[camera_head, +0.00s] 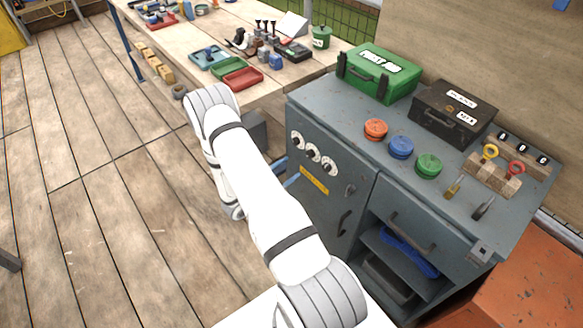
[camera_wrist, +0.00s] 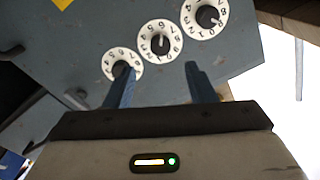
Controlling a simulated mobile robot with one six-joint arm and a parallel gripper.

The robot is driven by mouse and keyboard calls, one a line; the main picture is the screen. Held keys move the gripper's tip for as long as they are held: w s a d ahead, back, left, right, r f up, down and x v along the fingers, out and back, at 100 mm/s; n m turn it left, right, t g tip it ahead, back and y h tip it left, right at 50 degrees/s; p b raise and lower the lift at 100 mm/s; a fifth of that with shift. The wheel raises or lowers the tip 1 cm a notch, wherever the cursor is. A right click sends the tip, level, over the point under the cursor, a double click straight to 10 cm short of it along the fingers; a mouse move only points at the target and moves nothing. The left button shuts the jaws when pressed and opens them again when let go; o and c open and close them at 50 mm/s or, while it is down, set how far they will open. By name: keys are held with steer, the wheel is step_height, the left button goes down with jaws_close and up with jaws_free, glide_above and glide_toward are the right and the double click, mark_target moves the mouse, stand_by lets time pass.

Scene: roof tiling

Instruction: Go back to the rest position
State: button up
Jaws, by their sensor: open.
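My gripper (camera_wrist: 158,82) is open in the wrist view, its two blue fingers apart with nothing between them. It points at the front of a grey cabinet (camera_wrist: 85,45), where three white numbered dials are mounted. The left dial (camera_wrist: 121,65) is partly behind the left finger. The middle dial (camera_wrist: 160,41) shows between and beyond the fingertips, and the right dial (camera_wrist: 205,17) is beyond the right finger. In the head view my white arm reaches toward the cabinet front, and bits of the blue fingers (camera_head: 286,172) show beside the dials (camera_head: 314,153).
The grey cabinet top (camera_head: 340,105) holds a green case (camera_head: 378,72), a black case (camera_head: 451,112), three coloured round knobs and a wooden key rack (camera_head: 491,178). A wooden workbench (camera_head: 200,35) with trays and tools stands behind. The plank floor (camera_head: 90,200) at left is largely clear.

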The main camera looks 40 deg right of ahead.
stand_by(0.4)
steer(key=s+a+r+m+g+y, duration=0.2)
steer(key=s+r+m+y, duration=0.1)
steer(key=r+m, duration=0.5)
steer(key=s+a+r+m+g+y+p, duration=0.1)
steer(key=s+a+r+m+g+y, duration=0.15)
steer(key=r+m, duration=0.55)
steer(key=s+a+r+m+g+y, duration=0.2)
steer(key=s+r+m+g, duration=0.3)
steer(key=m, duration=0.6)
steer(key=s+a+r+m+t+y, duration=0.4)
steer(key=a+m, duration=0.4)
steer(key=m, duration=0.3)
steer(key=s+a+r+m+t+y+p, duration=0.1)
steer(key=s+a+r+m+t+y, duration=0.3)
steer(key=m, duration=0.7)
steer(key=a+r+t+y, duration=0.2)
steer(key=a+r, duration=0.2)
steer(key=shift+a+r+m+y, duration=0.25)
steer(key=shift+r+m+y, duration=0.1)
steer(key=shift+m, duration=0.05)
